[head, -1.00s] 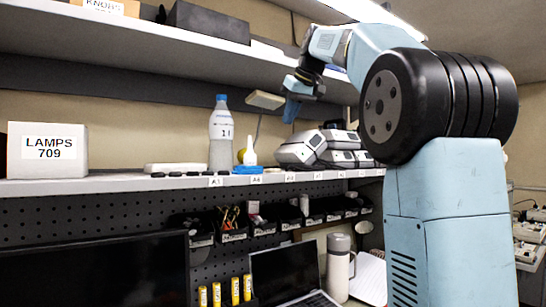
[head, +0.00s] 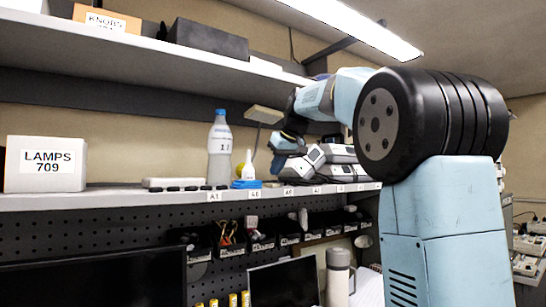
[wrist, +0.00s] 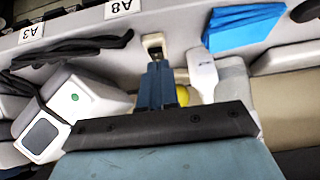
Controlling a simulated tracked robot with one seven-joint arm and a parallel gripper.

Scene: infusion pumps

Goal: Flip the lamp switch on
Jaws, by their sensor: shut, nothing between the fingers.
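In the wrist view, a small cream box with a dark slot (wrist: 154,46), which looks like a switch, sits just beyond my fingertips. My gripper (wrist: 155,64) is shut and empty, its tips very close to this box. I cannot tell whether they touch it, or which way the switch is set. In the head view my gripper (head: 277,170) points down above the shelf, in front of the grey pumps (head: 325,165). A cream plate with a cord (head: 264,114) is on the wall above and left of it. A long lit light bar (head: 355,28) is overhead.
A white nozzle bottle (wrist: 203,72), a yellow object (wrist: 183,96) and a blue cloth (wrist: 240,28) are close beside my fingers. A grey-white pump (wrist: 75,100) lies left. A clear bottle (head: 220,150) and LAMPS box (head: 46,164) stand on the shelf.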

